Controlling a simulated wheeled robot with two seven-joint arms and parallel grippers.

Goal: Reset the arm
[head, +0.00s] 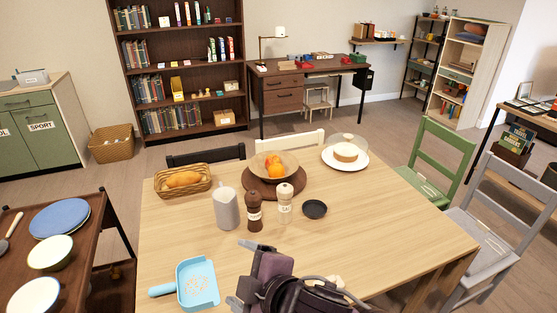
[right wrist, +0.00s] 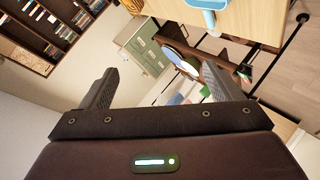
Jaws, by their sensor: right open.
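My right gripper (head: 243,273) is over the front part of the wooden table in the head view, its jaws pointing left. It is open, with nothing visible between the fingers. The right wrist view also shows the right gripper (right wrist: 158,80) with its two fingers spread apart. A light blue dustpan (head: 197,283) with small crumbs on it is just left of this gripper, and part of it shows at the top of the right wrist view (right wrist: 208,4). My left gripper is not in view.
The table (head: 365,230) holds a bread basket (head: 183,181), grey pitcher (head: 226,208), brown mill (head: 254,212), white mill (head: 285,204), black dish (head: 315,209), fruit bowl (head: 275,165) and cake plate (head: 345,157). A cart (head: 92,251) with dishes stands left. The table's right side is clear.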

